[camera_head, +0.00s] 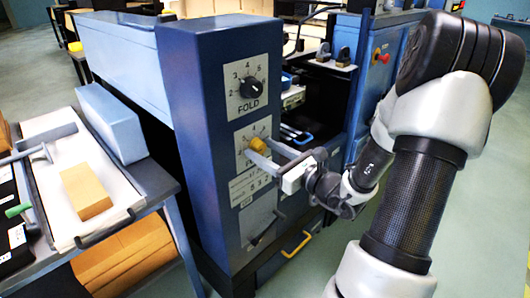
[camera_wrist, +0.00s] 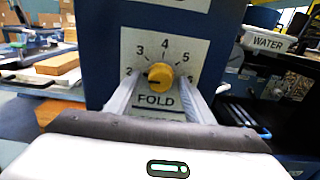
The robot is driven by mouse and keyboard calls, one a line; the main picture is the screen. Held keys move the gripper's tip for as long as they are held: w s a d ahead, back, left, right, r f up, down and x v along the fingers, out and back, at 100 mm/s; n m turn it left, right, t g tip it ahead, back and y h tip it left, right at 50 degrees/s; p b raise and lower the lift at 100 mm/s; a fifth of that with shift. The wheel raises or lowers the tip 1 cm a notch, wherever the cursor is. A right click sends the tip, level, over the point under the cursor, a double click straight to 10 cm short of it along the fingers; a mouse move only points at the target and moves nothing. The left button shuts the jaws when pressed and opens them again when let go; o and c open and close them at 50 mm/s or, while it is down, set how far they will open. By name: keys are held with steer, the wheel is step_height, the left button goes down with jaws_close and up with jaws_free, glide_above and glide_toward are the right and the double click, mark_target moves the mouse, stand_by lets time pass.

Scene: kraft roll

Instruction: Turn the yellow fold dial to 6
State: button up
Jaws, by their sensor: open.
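The yellow fold dial (camera_wrist: 160,76) sits on a white plate marked FOLD, with numbers around it, on the blue machine front. Its dark pointer mark faces left, about toward the 2 side. The dial also shows in the head view (camera_head: 257,145), partly covered by my gripper. My gripper (camera_wrist: 160,92) is open, with one finger to the left and one to the right of the dial. The fingertips reach close to the plate; I cannot tell whether they touch the dial. The gripper also shows in the head view (camera_head: 277,158).
A black dial (camera_head: 250,88) on a similar FOLD plate sits just above. A lever handle (camera_head: 262,228) is below. A bench at left holds a tray (camera_head: 120,205) with a tan block (camera_head: 86,191). A box marked WATER (camera_wrist: 268,42) is at right.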

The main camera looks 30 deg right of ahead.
steer(key=c, duration=1)
